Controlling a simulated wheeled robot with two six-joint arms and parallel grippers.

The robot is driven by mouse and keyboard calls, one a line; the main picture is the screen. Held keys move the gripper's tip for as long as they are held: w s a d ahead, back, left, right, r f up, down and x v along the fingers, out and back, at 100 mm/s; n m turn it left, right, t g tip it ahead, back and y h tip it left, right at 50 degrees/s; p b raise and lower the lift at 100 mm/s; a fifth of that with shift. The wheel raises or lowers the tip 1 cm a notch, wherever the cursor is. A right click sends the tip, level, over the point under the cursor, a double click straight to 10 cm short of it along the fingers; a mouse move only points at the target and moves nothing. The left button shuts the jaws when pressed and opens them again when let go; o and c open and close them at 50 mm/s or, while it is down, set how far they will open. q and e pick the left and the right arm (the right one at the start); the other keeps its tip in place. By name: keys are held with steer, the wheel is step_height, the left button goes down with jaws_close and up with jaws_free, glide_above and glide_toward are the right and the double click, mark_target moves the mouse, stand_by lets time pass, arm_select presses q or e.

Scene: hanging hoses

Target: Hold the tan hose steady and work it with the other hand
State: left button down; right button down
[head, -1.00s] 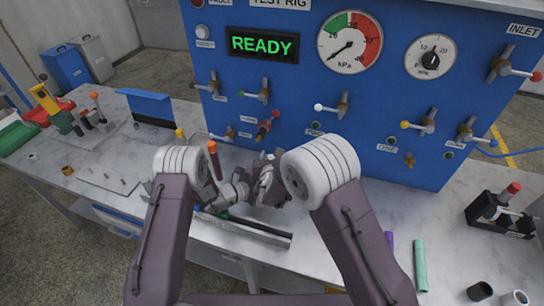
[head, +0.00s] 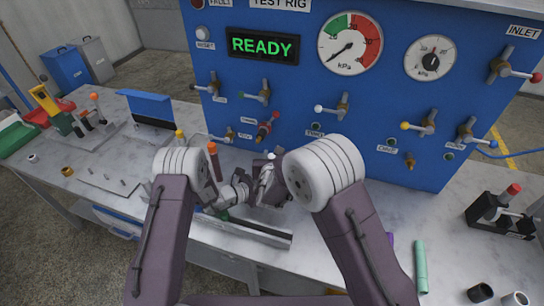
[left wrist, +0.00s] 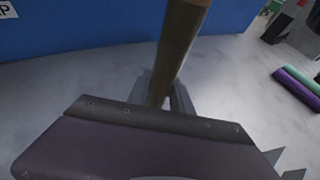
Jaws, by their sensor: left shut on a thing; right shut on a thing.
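The tan hose (left wrist: 183,40) runs down from the top of the left wrist view, slightly tilted, and passes between the fingers of my left gripper (left wrist: 160,92), which are shut on it. Its lower part is hidden behind a dark grey-purple body with bolts. In the head view my left gripper (head: 237,194) is partly hidden by its own wrist. My right gripper (head: 266,184) is close beside it on the right, shut, with its fingertips around the same place. The hose itself is barely visible there, covered by the grippers.
The blue test rig panel (head: 290,95) with levers and gauges stands just behind both grippers. A brown orange-topped upright piece (head: 214,160) stands near my left wrist. A green tube (head: 420,265) lies at right.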

steer(key=shift+r, duration=0.2)
steer(key=shift+r, duration=2.25)
arm_select(q)
steer(key=c, duration=1.1)
jaws_free()
steer(key=shift+o, duration=0.2)
arm_select(e)
step_height(320, 180, up, 3)
steer(key=shift+f, duration=0.1)
arm_select(q)
steer(key=shift+a, duration=0.1)
